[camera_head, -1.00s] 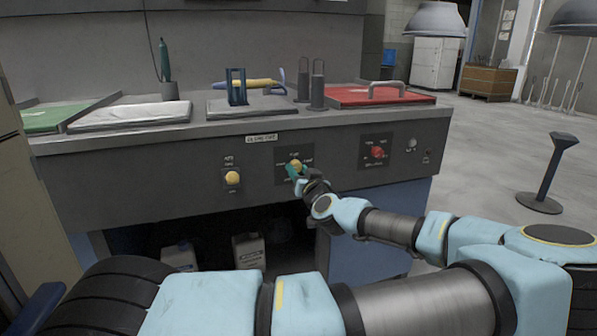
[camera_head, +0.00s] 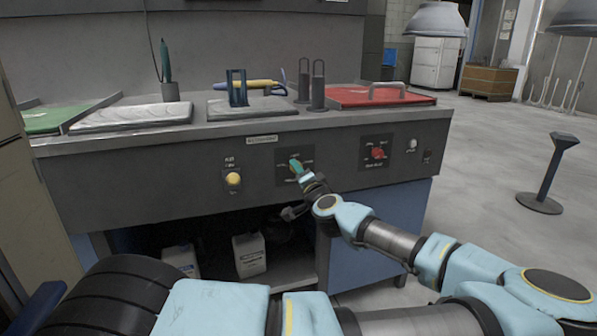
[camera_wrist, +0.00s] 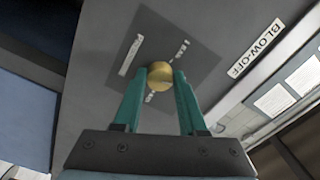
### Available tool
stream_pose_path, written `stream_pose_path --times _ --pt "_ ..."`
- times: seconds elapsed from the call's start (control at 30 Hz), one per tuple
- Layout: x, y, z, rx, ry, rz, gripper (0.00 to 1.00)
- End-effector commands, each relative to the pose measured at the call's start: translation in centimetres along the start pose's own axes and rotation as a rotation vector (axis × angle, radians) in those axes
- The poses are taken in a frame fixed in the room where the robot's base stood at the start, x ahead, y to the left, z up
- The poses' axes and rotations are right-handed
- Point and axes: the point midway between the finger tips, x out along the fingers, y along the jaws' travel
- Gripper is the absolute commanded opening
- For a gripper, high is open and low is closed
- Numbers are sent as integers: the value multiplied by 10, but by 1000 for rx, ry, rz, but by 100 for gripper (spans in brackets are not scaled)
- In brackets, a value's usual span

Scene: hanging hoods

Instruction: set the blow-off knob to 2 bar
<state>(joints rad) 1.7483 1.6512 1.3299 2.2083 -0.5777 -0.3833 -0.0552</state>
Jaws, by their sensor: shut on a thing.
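The blow-off knob (camera_wrist: 160,76) is a round yellow knob on a dark square plate on the front panel. In the wrist view the "BLOW-OFF" label (camera_wrist: 256,47) sits to its right, and the plate appears strongly turned. My gripper (camera_wrist: 160,84) has its two green fingers on either side of the knob, shut on it. In the head view my gripper (camera_head: 295,168) reaches the middle plate (camera_head: 282,178) on the panel and covers the knob. The scale marks around the knob are too small to read, so its setting cannot be told.
Another yellow knob (camera_head: 233,179) is on the panel to the left, and a red knob (camera_head: 377,153) is to the right. The bench top above holds a red lid (camera_head: 345,97), a grey plate (camera_head: 130,117) and upright holders. Jugs (camera_head: 249,255) stand underneath.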

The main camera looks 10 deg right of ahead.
Motion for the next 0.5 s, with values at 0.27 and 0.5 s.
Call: stream_pose_path --times 0.27,0.5 --pt "0 0 0 177 0 1 0" --pt "0 0 0 254 1 1 0"
